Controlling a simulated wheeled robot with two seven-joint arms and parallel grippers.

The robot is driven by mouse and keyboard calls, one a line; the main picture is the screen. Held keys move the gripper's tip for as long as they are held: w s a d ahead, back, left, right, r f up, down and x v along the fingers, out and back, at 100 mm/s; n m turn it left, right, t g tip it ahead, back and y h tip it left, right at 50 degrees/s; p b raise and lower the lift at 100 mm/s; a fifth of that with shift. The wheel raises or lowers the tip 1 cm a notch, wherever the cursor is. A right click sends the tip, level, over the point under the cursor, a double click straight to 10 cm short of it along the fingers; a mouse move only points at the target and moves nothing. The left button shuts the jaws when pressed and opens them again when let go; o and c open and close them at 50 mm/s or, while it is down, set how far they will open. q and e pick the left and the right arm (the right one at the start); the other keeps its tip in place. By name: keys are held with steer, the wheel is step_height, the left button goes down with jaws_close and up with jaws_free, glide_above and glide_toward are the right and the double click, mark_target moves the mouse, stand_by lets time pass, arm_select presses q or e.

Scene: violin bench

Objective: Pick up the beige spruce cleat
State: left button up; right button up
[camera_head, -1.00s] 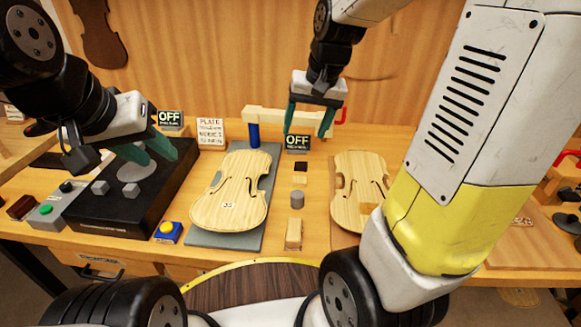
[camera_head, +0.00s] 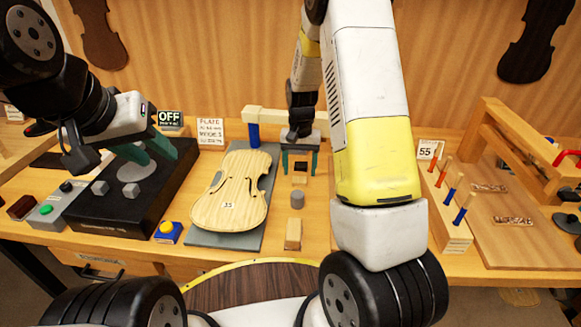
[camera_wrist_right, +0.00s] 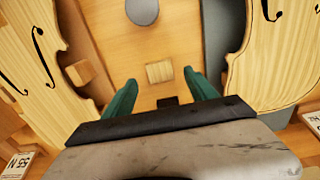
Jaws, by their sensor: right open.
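The beige spruce cleat (camera_head: 299,180) is a small block lying on the bench between the two violin plates. In the right wrist view the cleat (camera_wrist_right: 160,72) lies between and just beyond the fingertips. My right gripper (camera_head: 299,166) is open and points down above it; in the right wrist view its teal fingers (camera_wrist_right: 160,80) stand apart on either side, not touching the cleat. A dark block (camera_head: 301,167) sits just behind the cleat. My left gripper (camera_head: 160,158) hangs over the black box at left; its finger gap is unclear.
A grey cylinder (camera_head: 297,200) and a longer beige block (camera_head: 293,234) stand nearer me. The left violin plate (camera_head: 230,195) lies on a grey board. My right arm hides most of the right plate, which shows in the wrist view (camera_wrist_right: 30,60). A peg rack (camera_head: 447,215) stands at right.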

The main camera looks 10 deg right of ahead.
mark_target(300, 179)
step_height(300, 179, down, 4)
steer(key=shift+r, duration=0.25)
steer(key=shift+c, duration=0.3)
steer(key=c, duration=1.4)
